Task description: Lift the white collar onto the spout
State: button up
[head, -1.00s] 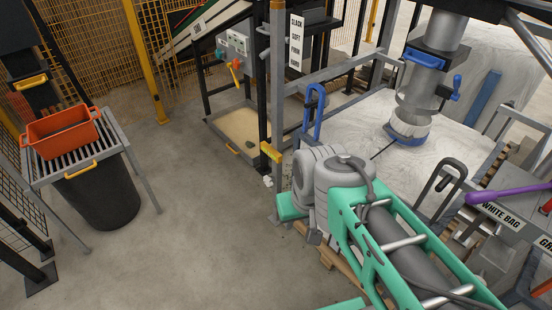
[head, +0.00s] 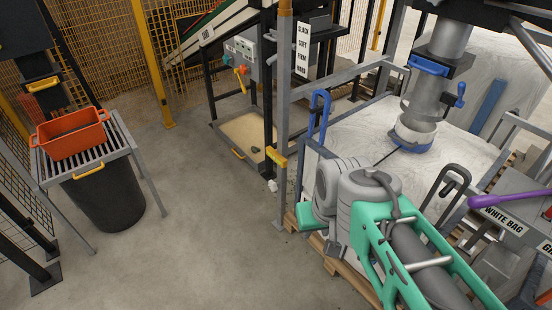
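The white collar (head: 412,133) is a short pale ring with a blue band at its lower edge. It sits on top of the big white bag (head: 350,130), directly under the grey metal spout (head: 419,108). Its top is close to the spout's lower end; I cannot tell whether they touch. A thin dark strip runs from the collar's near side toward my arm. My green and grey arm fills the lower right, its grey joints in front of the bag. My gripper is not visible.
A purple handle (head: 508,196) and a "WHITE BAG" label are at right. An orange crate (head: 72,134) rests on a slatted stand at left. The concrete floor (head: 195,220) between is clear.

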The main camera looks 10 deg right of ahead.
aim_at(415, 137)
jog(key=k, duration=0.6)
jog(key=z, duration=0.45)
jog(key=i, duration=0.7)
jog(key=u, duration=0.55)
jog(key=i, duration=0.9)
jog(key=u, duration=0.1)
